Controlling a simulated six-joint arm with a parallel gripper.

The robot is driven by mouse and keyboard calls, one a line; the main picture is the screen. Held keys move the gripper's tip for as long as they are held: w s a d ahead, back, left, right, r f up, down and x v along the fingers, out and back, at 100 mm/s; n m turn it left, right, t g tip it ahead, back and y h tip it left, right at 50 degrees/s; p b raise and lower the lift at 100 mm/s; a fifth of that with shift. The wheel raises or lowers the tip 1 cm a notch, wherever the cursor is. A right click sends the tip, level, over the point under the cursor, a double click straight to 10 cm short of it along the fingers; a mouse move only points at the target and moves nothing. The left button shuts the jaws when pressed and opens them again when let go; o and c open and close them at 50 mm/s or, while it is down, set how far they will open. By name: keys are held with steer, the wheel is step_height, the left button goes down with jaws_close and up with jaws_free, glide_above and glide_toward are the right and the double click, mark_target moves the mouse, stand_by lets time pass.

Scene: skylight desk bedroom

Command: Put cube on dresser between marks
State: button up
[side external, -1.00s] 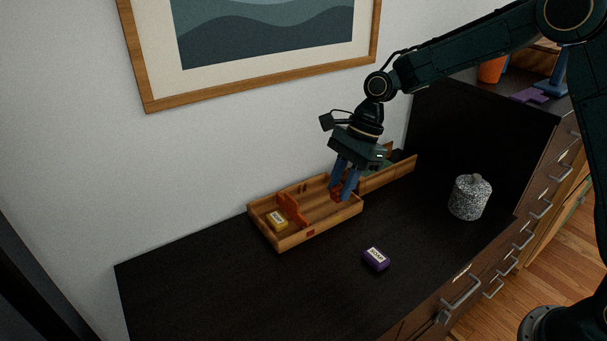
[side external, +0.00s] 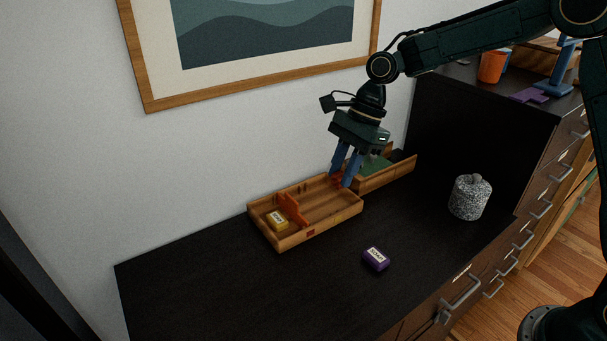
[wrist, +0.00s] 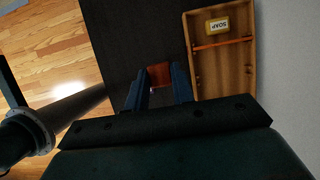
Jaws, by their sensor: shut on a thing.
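My gripper (side external: 341,181) is shut on a small red-orange cube (side external: 337,180), held above the right end of the wooden tray. The cube also shows between the fingertips in the wrist view (wrist: 159,74). Part of it is hidden by the blue fingers. The black dresser top (side external: 210,290) lies below, with a taller dark cabinet section (side external: 455,120) to the right. I cannot make out clear marks on the dresser.
The wooden tray (side external: 333,214) has a red divider and a yellow soap box (side external: 277,219). An open wooden box (side external: 385,180) stands behind right. A purple labelled box (side external: 376,258) and a speckled jar (side external: 469,197) stand on the dresser. Its front left is clear.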

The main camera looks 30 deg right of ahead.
steer(key=shift+w, duration=0.1)
steer(key=w, duration=0.2)
glide_above(309, 219)
steer(key=d, duration=0.2)
steer(key=shift+a+r, duration=0.25)
steer(key=shift+r, duration=0.2)
steer(key=shift+f, duration=0.1)
steer(key=shift+f, duration=9.9)
steer(key=shift+f, duration=0.15)
